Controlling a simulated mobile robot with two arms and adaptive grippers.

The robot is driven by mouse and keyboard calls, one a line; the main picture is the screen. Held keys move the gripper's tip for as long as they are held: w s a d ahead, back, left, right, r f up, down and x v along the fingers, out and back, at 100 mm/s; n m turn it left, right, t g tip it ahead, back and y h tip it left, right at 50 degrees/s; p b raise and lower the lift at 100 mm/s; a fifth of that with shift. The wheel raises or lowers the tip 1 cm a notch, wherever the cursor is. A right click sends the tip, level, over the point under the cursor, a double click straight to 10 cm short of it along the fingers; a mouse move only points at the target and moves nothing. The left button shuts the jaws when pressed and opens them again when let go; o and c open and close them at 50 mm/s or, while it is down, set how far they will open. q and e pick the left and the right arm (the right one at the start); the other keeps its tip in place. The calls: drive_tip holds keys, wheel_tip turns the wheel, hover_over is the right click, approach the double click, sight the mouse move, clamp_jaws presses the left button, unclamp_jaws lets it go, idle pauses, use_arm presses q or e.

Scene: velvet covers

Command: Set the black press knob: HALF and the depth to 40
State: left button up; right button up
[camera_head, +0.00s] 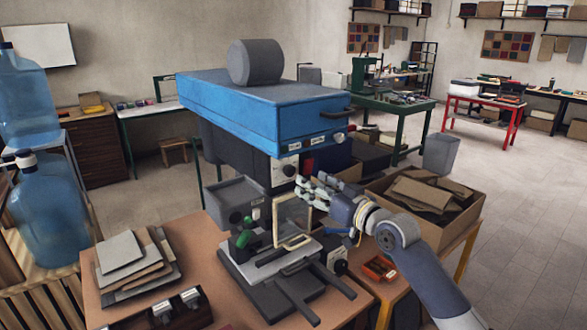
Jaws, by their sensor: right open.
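The press stands on the wooden table, with a blue upper housing (262,102) and a grey slotted base (275,272). A small dark knob (289,170) sits on a pale plate on the front of the press, below the blue housing. Its setting is too small to read. A pale box with a dark round dial (340,267) is at the right of the base; I cannot tell if this is the depth control or what it shows. My right gripper (303,190) is open, just right of and below the dark knob, apparently apart from it. My left gripper is out of view.
A cream frame guard (293,242) stands below my right gripper. A green-topped handle (245,238) is at the left of the base. An open cardboard box (453,232) of dark sheets lies behind my right arm. Stacked boards (130,262) lie at the table's left.

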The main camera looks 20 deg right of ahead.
sight(292, 172)
drive_tip(key=p+x, duration=0.2)
drive_tip(key=x, duration=0.7)
drive_tip(key=shift+s, duration=0.1)
drive_tip(key=shift+c, duration=0.6)
drive_tip(key=c, duration=1)
